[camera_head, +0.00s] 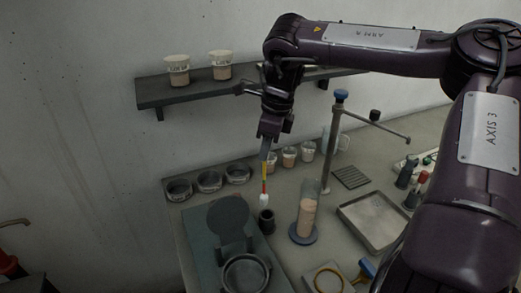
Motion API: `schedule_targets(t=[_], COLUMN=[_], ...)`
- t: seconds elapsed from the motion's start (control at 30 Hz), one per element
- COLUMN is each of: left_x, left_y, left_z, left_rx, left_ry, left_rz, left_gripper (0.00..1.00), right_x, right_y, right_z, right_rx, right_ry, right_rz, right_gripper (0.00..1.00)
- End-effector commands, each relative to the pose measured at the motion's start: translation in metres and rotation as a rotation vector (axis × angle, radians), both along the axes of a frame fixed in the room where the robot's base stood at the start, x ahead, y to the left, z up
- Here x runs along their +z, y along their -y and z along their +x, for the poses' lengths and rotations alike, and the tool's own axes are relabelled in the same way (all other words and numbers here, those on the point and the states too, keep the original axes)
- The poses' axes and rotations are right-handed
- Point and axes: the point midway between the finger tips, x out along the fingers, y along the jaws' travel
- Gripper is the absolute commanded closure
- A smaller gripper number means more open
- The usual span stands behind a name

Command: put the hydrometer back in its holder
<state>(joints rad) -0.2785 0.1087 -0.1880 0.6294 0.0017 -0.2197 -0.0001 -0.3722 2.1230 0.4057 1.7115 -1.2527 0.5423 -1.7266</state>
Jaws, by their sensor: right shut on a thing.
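My right gripper (266,150) points down and is shut on the hydrometer (264,186). The hydrometer is thin and upright, with a yellow and red stem and a pale bulb at its lower end. Its bulb is just above a small dark cup (266,224) in the picture, which looks like the holder. I cannot tell whether the bulb is over the cup or behind it. A clear cylinder (307,214) with pinkish liquid stands on a blue-grey base to the right of the cup. My left gripper is not in view.
A dark wall shelf (190,94) carries two labelled tubs. Several small tubs and dark round dishes (209,181) line the bench's back. A stand with a blue-topped post (333,150) and a metal tray (374,222) are at right. A dark round-lidded device (229,216) is at left.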

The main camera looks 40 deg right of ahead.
Motion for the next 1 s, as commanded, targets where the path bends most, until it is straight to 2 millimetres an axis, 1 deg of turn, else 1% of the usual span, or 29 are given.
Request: schedule_targets(t=[0.07,0.2,0.33,0.43,0.5,0.7,0.77,1.0], left_x=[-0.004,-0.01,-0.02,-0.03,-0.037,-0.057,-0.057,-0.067], left_y=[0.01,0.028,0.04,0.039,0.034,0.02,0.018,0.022], left_z=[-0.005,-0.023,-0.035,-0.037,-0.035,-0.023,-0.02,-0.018], left_rx=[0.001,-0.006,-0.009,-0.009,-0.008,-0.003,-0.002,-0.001], left_ry=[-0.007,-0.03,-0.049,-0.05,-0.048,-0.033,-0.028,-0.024], left_rz=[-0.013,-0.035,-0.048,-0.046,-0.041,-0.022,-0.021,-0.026], left_gripper=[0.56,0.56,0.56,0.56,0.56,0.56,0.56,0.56], right_x=[-0.004,-0.009,-0.018,-0.027,-0.034,-0.053,-0.056,-0.079], right_y=[0.003,0.003,0.003,0.003,0.003,0.003,0.003,0.003], right_z=[0.001,0.001,0.001,0.001,0.001,0.001,0.001,0.0], right_rx=[0.005,0.007,0.006,0.006,0.006,0.006,0.006,0.007], right_ry=[0.002,0.002,0.002,0.002,0.002,0.002,0.001,0.0], right_rz=[0.001,0.001,0.001,0.001,0.0,0.001,0.0,0.001], right_gripper=[1.0,1.0,1.0,1.0,1.0,1.0,1.0,1.0])
